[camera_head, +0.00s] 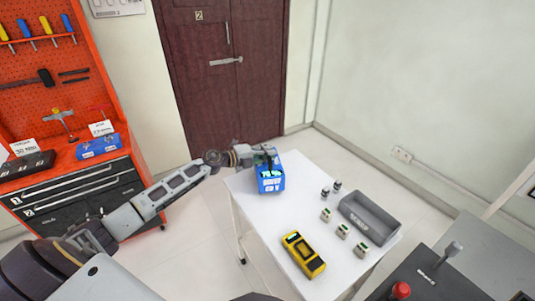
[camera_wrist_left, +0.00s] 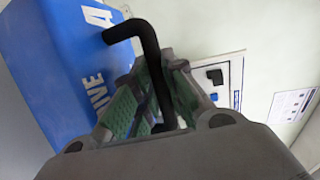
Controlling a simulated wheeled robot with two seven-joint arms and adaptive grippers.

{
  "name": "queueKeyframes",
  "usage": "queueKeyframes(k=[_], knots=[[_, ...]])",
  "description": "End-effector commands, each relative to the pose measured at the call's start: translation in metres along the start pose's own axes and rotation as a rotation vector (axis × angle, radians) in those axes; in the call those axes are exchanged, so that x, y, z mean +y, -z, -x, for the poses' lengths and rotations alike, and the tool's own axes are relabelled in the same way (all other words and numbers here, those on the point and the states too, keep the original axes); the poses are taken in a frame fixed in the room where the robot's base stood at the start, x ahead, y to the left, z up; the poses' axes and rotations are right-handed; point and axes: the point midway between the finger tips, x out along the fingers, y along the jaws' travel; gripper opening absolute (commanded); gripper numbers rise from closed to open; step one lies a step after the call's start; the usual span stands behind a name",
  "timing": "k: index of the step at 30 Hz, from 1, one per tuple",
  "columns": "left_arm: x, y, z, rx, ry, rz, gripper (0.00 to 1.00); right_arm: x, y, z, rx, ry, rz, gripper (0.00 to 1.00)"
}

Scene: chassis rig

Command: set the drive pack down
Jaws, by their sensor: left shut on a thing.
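The drive pack (camera_head: 271,184) is a blue box with white lettering at the far left corner of the white table (camera_head: 262,217). In the left wrist view, the drive pack (camera_wrist_left: 65,60) fills the upper left, and its bent black handle (camera_wrist_left: 150,50) runs between the green-padded fingers. My left gripper (camera_head: 266,157) is above the pack, and it shows close up in the left wrist view (camera_wrist_left: 155,100), shut on the handle. I cannot tell whether the pack's base touches the table. My right gripper is not in view.
Another blue case (camera_head: 98,147) is on the orange tool bench at left. The table's middle left is clear.

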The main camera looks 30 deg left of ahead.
Motion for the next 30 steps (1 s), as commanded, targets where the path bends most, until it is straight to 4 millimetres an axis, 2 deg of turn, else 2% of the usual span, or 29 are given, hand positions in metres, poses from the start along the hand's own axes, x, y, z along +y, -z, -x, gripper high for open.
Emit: queueKeyframes(k=[12,22,28,29,30], knots=[[0.025,0.001,-0.006,-0.002,0.007,0.000,0.00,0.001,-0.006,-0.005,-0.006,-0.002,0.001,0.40],[0.028,0.001,-0.006,-0.002,0.007,-0.001,0.00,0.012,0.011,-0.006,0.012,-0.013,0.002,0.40],[0.030,0.001,-0.007,-0.002,0.007,-0.001,0.00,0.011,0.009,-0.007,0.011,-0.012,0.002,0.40],[0.035,0.002,-0.007,0.001,-0.001,0.001,0.17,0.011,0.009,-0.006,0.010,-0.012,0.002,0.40],[0.034,0.002,-0.007,0.001,-0.001,0.001,0.22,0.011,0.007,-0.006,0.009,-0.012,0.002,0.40]])
